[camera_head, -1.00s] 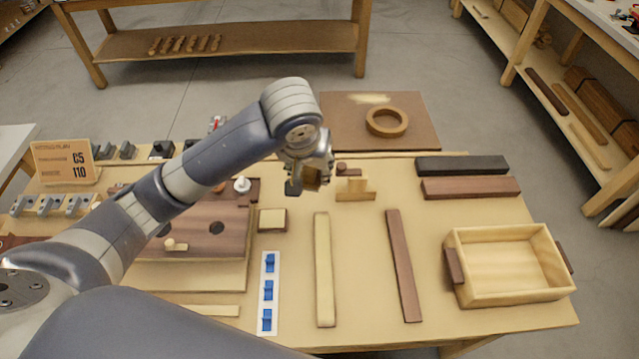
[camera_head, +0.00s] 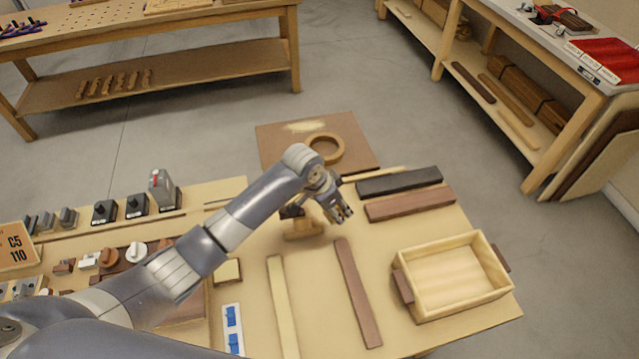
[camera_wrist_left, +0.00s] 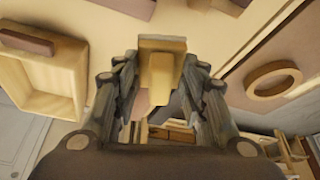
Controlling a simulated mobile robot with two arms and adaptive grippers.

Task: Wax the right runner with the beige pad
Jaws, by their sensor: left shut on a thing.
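The right runner is a reddish-brown strip (camera_head: 357,290) lying on the bench, with a pale strip (camera_head: 282,300) to its left. My left gripper (camera_head: 342,212) is over the bench just above the far end of the brown strip in the picture. In the wrist view its fingers are shut on a beige block with a flat plate (camera_wrist_left: 162,70), which looks like the beige pad. In the head view the fingers mostly hide it, and I cannot tell its height or any contact. My right gripper is not in view.
A pale wooden piece (camera_head: 303,228) stands left of the gripper, a dark part behind it. A wooden tray (camera_head: 402,283) is at the right. A black bar (camera_head: 400,182) and a reddish bar (camera_head: 410,204) lie behind. A ring (camera_head: 325,149) is on a brown board beyond.

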